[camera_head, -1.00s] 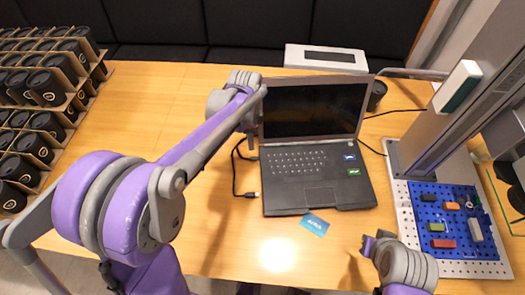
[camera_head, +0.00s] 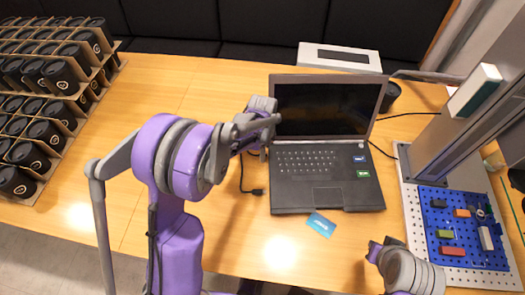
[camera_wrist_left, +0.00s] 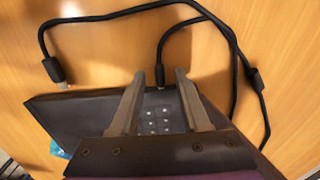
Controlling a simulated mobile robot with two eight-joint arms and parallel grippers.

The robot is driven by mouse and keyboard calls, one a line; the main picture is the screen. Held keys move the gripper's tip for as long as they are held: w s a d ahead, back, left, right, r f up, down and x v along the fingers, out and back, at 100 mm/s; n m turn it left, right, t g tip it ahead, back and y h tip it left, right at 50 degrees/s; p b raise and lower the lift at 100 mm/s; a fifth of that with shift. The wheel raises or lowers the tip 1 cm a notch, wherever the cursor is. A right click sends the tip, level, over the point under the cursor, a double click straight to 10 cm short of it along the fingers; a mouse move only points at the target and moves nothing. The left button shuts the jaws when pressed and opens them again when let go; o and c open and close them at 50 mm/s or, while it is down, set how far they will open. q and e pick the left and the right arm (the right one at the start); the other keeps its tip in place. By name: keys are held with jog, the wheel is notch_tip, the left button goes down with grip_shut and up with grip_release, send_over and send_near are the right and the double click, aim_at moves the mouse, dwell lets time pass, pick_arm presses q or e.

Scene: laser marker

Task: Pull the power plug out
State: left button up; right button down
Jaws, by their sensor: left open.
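The black laptop (camera_head: 312,195) stands open on the table in the head view. In the left wrist view its dark body (camera_wrist_left: 75,110) lies below the fingers. A black power plug (camera_wrist_left: 160,74) on a cable meets the laptop's edge there. My left gripper (camera_wrist_left: 160,78) is open, with one finger on each side of the plug; I cannot tell whether they touch it. In the head view my left arm hides these fingertips and the plug. My right gripper (camera_head: 378,250) is low at the right of the head view, and its jaw opening is unclear.
A loose cable end (camera_head: 258,191) lies left of the laptop, and also shows in the left wrist view (camera_wrist_left: 60,76). A blue card (camera_head: 321,224) lies in front. A laser stand (camera_head: 405,190) is at right, racked black cups (camera_head: 35,130) at left. Table between is clear.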

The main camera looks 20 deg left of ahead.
pick_arm(q)
jog(key=shift+c, duration=0.2)
grip_shut()
dwell(1.3)
